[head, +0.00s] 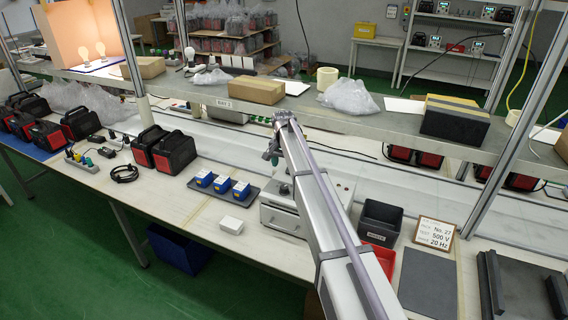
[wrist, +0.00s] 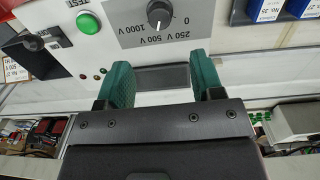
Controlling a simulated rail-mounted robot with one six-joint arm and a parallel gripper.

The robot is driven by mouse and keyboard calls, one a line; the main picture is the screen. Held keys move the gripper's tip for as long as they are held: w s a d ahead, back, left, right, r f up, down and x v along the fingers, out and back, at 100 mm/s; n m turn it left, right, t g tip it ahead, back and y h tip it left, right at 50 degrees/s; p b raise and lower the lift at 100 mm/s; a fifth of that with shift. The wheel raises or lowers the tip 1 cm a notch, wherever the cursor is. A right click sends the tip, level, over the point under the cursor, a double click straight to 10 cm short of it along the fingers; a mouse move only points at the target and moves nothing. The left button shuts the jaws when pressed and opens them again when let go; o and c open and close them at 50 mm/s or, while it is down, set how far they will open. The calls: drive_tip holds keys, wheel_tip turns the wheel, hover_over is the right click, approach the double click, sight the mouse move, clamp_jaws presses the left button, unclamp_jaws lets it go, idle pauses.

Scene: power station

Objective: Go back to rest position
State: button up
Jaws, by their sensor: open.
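My gripper (wrist: 162,84) shows in the wrist view with two green fingers standing apart and nothing between them. It is in front of a white tester panel (wrist: 225,25) with a black knob (wrist: 159,14) marked 0, 250 V, 500 V and 1000 V. A green button (wrist: 88,23) sits on the panel left of the knob. In the head view my arm reaches out over the bench, and the tester (head: 283,213) is partly hidden behind it. The fingertips are not clear in the head view.
Left of the tester, a dark tray (head: 242,200) holds blue boxes, with a white box (head: 230,225) in front. Right of my arm are a black bin (head: 380,220), a sign (head: 434,233) and a dark mat (head: 428,280). A shelf (head: 330,118) with cartons runs above the bench.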

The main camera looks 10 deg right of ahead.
drive_tip(key=s+f+n+b, duration=0.2)
drive_tip(key=s+n, duration=0.4)
drive_tip(key=s, duration=3.5)
drive_tip(key=shift+s+n, duration=0.2)
drive_tip(key=shift+n, duration=0.2)
drive_tip(key=shift+d, duration=0.1)
